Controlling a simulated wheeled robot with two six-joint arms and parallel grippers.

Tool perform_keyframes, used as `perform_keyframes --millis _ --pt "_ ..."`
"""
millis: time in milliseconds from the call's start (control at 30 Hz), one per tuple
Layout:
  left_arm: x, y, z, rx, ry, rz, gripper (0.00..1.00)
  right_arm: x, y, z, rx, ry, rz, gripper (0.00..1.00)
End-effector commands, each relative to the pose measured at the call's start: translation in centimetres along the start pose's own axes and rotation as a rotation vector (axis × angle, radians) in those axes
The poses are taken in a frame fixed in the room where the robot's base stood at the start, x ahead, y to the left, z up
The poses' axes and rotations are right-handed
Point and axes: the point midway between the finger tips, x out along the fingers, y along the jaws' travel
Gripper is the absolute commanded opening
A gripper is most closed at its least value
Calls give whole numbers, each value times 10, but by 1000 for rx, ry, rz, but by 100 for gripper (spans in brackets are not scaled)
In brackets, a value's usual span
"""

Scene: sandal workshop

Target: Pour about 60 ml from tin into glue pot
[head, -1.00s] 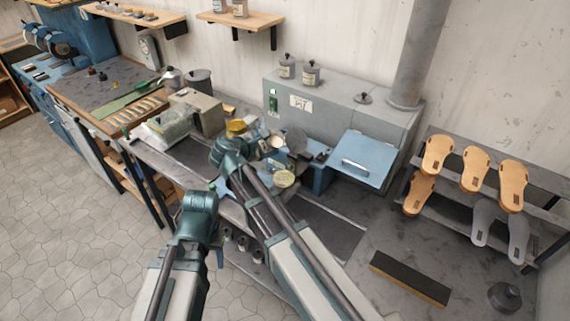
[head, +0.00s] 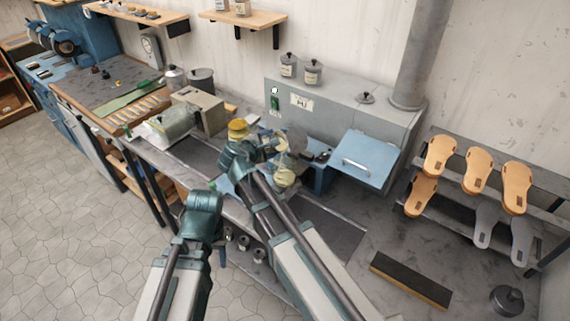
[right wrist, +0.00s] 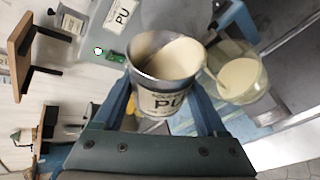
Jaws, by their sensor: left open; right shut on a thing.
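The grey tin (right wrist: 166,85) with a PU label holds cream liquid, and my right gripper (right wrist: 172,98) is shut around it. In the head view the tin (head: 268,143) is small and partly hidden by my right gripper (head: 262,150). The tin is tilted, its mouth towards the glue pot (right wrist: 238,78), a clear round vessel with cream liquid inside. A thin cream streak shows between the tin's lip and the pot. The pot (head: 284,177) stands on the bench below the tin. My left gripper (head: 222,185) is open, near the bench's front edge, mostly hidden by its wrist.
A grey machine (head: 330,110) with a blue hinged panel (head: 366,161) stands behind the bench. A yellow-topped container (head: 238,128) is left of the tin. A clear lidded box (head: 172,122) sits further left.

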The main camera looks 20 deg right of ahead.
Motion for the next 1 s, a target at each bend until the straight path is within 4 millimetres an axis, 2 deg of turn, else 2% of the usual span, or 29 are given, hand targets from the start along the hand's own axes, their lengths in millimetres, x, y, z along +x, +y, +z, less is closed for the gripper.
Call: perform_keyframes --millis 1000 --pt "-2 0 0 -1 0 0 50 -8 2 6 105 40 47 0"
